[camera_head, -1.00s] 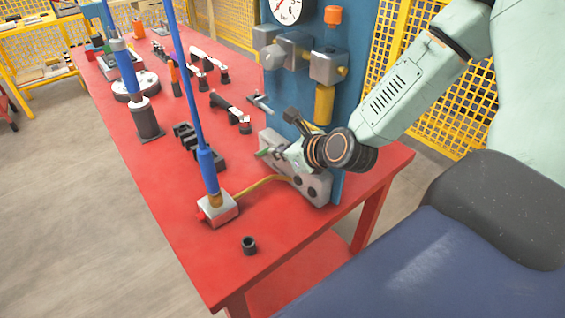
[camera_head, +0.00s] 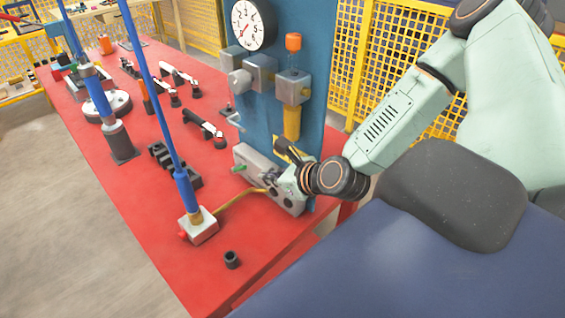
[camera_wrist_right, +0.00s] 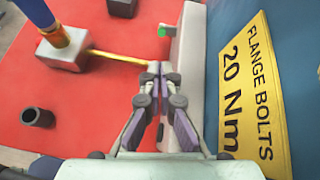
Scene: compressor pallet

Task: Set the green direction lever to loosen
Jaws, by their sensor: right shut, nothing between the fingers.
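The green direction lever (camera_head: 239,168) sticks out from the upper left part of a grey control block (camera_head: 250,158) at the foot of the blue panel. In the right wrist view the green lever tip (camera_wrist_right: 167,31) shows near the top, beyond the fingers. My right gripper (camera_head: 274,178) is in front of the block, to the right of the lever and a little lower. In the wrist view its fingers (camera_wrist_right: 159,70) are shut together and empty, beside the block's face and apart from the lever. My left gripper is not in view.
A hose (camera_head: 232,202) runs from the block to a grey fitting (camera_head: 199,226) under a blue tool. A black socket (camera_head: 232,260) stands near the red table's front edge. A yellow torque label (camera_wrist_right: 254,95) is on the panel. Several tools lie farther back.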

